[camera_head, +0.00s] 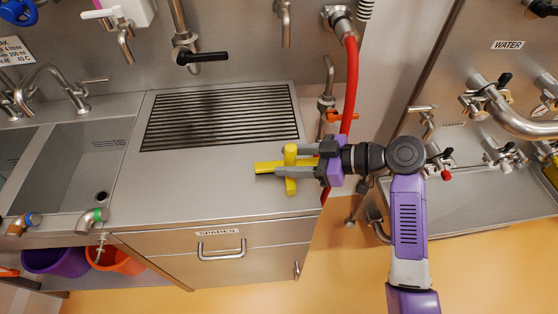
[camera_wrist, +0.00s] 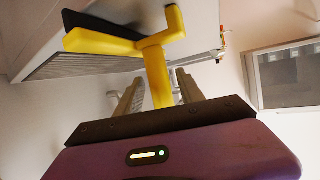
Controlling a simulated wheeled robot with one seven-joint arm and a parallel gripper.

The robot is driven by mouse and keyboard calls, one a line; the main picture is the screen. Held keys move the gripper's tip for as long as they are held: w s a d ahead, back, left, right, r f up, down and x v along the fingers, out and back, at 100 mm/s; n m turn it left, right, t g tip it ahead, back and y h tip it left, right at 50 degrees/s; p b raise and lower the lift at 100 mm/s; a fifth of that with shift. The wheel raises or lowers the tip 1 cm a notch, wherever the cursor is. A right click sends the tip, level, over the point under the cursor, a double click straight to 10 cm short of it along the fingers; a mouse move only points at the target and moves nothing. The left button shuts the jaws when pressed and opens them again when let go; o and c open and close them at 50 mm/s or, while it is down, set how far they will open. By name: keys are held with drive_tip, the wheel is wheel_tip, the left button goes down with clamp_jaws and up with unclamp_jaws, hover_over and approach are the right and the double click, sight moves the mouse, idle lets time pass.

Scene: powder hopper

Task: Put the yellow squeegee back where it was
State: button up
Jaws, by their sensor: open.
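The yellow squeegee (camera_head: 291,187) shows over the right end of the steel counter, right of and below the ribbed drain panel. It also shows in the wrist view (camera_wrist: 157,75), with a yellow bar along a black strip and a yellow stem running back between my fingers. My gripper (camera_head: 292,161) reaches in from the right and is open. In the wrist view its two grey fingers (camera_wrist: 160,84) stand on either side of the stem, with gaps visible. I cannot tell whether the squeegee rests on the counter. Part of it is hidden by the fingers.
The ribbed panel (camera_head: 220,116) and the counter left of the squeegee are bare. A red hose (camera_head: 351,85) hangs just behind my gripper. A sink (camera_head: 75,170) lies at the left. Taps and a second basin (camera_head: 480,205) stand at the right. A drawer front (camera_head: 225,245) is below.

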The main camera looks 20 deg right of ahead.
drive_tip(key=b+v, duration=0.1)
drive_tip(key=v, duration=0.7)
drive_tip(key=shift+s+d+r, duration=0.2)
drive_tip(key=shift+d, duration=0.05)
